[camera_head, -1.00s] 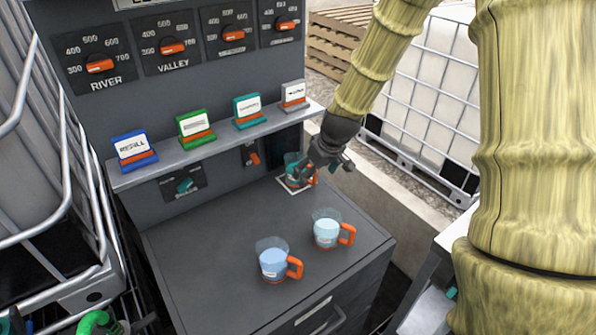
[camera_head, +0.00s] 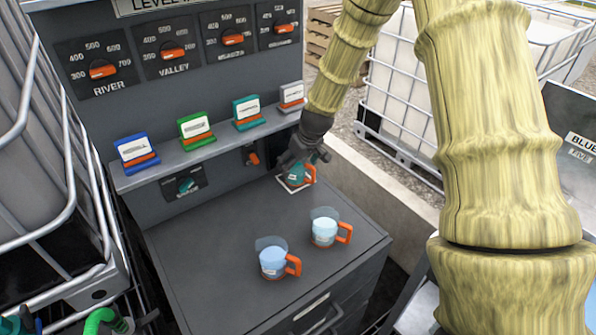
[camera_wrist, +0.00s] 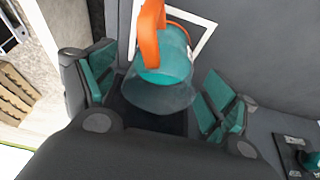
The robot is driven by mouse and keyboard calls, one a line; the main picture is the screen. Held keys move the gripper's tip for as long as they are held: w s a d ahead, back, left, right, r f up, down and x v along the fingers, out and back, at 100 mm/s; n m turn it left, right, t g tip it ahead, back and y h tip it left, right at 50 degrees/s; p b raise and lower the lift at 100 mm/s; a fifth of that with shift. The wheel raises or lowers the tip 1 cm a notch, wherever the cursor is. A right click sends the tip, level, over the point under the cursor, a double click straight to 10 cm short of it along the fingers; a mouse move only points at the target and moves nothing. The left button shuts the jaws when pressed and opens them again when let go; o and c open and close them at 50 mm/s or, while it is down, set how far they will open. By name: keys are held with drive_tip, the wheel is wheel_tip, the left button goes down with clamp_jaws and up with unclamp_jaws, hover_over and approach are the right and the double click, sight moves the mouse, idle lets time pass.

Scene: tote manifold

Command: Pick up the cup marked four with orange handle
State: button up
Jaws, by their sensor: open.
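A cup with an orange handle and teal contents (camera_head: 297,180) stands on a white-outlined square at the back right of the grey counter. In the wrist view this cup (camera_wrist: 168,72) shows between my finger pads, its orange handle toward the top. My gripper (camera_head: 304,160) is open just above and around it; it also shows in the wrist view (camera_wrist: 160,90) with a teal pad on either side. Two more orange-handled cups with light blue contents, one at front left (camera_head: 273,262) and one at right (camera_head: 324,231), stand nearer the counter's front. I cannot read any number on the cups.
A shelf (camera_head: 215,140) with blue, green, teal and grey card stands runs close behind the cup. Dial panels (camera_head: 103,69) are above it. White caged tanks stand at left (camera_head: 35,180) and behind right (camera_head: 405,90). The counter's middle (camera_head: 225,225) is clear.

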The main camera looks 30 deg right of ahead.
drive_tip(key=shift+w+a+f, duration=0.1)
drive_tip(key=shift+f, duration=0.05)
drive_tip(key=c, duration=1.4)
drive_tip(key=shift+o, duration=0.2)
